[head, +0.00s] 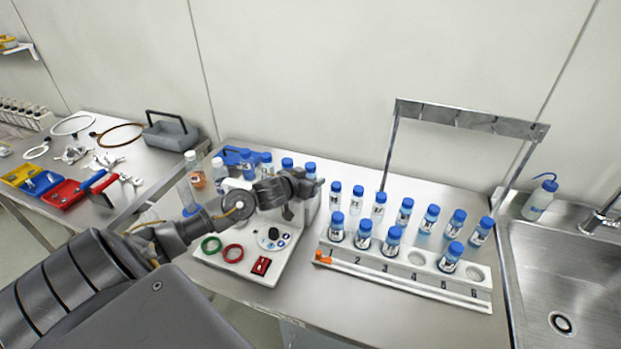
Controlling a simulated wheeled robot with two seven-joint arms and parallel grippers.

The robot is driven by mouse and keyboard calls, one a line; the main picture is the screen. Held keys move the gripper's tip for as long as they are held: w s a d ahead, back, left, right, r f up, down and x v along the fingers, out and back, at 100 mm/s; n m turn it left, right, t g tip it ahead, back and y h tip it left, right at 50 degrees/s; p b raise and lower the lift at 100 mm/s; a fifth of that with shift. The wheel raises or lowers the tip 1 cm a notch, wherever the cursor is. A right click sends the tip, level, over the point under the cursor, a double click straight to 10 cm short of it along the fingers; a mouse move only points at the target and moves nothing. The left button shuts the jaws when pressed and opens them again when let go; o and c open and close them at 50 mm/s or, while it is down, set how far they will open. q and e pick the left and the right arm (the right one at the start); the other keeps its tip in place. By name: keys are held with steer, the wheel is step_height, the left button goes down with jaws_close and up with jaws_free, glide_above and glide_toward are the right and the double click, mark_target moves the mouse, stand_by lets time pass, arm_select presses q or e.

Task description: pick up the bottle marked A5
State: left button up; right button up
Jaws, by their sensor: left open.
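Several clear bottles with blue caps and small labels stand at a white numbered rack (400,284). I cannot read the labels, so I cannot tell which bottle is A5. In the front row, three bottles stand together at the left, and one bottle (450,258) stands apart near number 5, between two empty holes. A further row of bottles (404,213) stands behind. My left gripper (309,186) is open and empty, left of the rack, over a white device. It partly hides that device and the bottles behind. My right gripper is not in view.
The white device (222,262) has red and green rings and a knob. A metal frame (470,118) rises behind the bottles. A sink (575,275) and wash bottle (540,198) are at the right. A table with coloured bins (65,193) is at the left.

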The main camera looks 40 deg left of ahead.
arm_select(q)
steer(key=shift+s, duration=0.1)
steer(key=c, duration=0.8)
steer(key=shift+r, duration=0.15)
steer(key=shift+r+b, duration=0.3)
steer(key=shift+r, duration=0.35)
steer(key=s+r, duration=0.3)
steer(key=s, duration=0.1)
steer(key=s+r, duration=0.4)
steer(key=s, duration=0.1)
steer(key=s+r+p, duration=0.1)
steer(key=s+r, duration=0.3)
steer(key=s, duration=0.1)
steer(key=shift+r, duration=0.15)
